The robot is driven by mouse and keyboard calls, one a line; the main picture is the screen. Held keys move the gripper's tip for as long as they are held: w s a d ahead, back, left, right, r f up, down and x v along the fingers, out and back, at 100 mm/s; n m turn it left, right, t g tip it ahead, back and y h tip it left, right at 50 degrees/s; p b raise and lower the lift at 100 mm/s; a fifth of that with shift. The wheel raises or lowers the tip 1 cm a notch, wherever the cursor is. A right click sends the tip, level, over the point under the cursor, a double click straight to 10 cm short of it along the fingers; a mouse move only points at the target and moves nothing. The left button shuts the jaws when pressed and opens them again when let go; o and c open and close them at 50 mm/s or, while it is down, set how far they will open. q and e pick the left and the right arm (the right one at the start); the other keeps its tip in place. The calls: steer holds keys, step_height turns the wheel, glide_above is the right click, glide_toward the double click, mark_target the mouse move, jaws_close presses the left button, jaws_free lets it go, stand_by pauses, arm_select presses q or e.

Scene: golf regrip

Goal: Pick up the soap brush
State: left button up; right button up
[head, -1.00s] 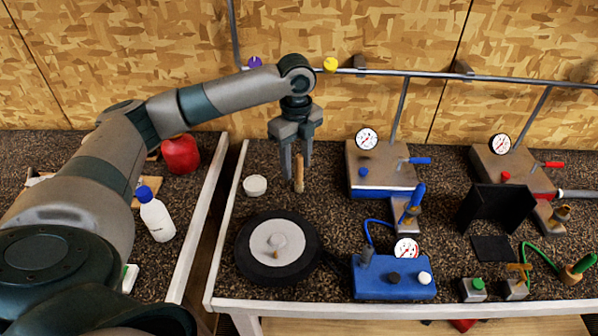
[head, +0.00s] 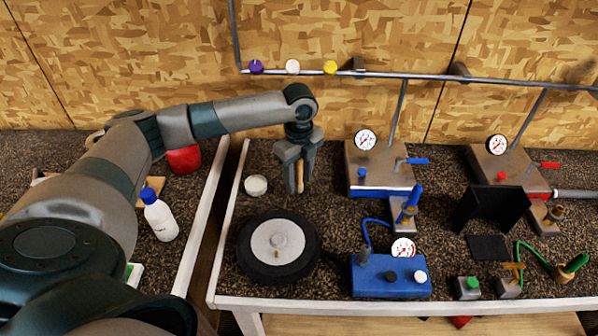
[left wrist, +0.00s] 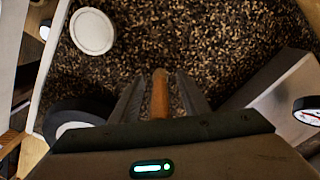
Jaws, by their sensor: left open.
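The soap brush shows as an upright wooden handle (head: 300,176) on the right-hand bench. Its lower end is hard to make out. My left gripper (head: 299,187) points down at it, with its fingers open on either side of the handle. In the left wrist view the brown handle (left wrist: 160,95) stands between the two open fingers (left wrist: 161,97), with a gap on each side. My right gripper is in neither view.
A white round dish (head: 256,185) is left of the brush, and a black wheel (head: 277,262) is in front. A grey-and-blue gauge device (head: 380,170) stands to the right, and a blue gauge box (head: 390,277) nearer. A white bottle (head: 160,218) is on the left bench.

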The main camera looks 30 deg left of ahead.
mark_target(299, 183)
arm_select(q)
steer(key=shift+f, duration=0.3)
steer(key=shift+c, duration=0.4)
jaws_close()
steer(key=shift+r, duration=0.15)
steer(key=shift+r+b, duration=0.5)
steer(key=shift+r, duration=0.1)
step_height(299, 183, up, 3)
steer(key=shift+f+b, duration=0.2)
steer(key=shift+b, duration=0.35)
steer(key=s+d+r+b, duration=0.2)
steer(key=s+d+r, duration=0.5)
steer(key=s+d, duration=0.1)
steer(key=shift+d, duration=0.2)
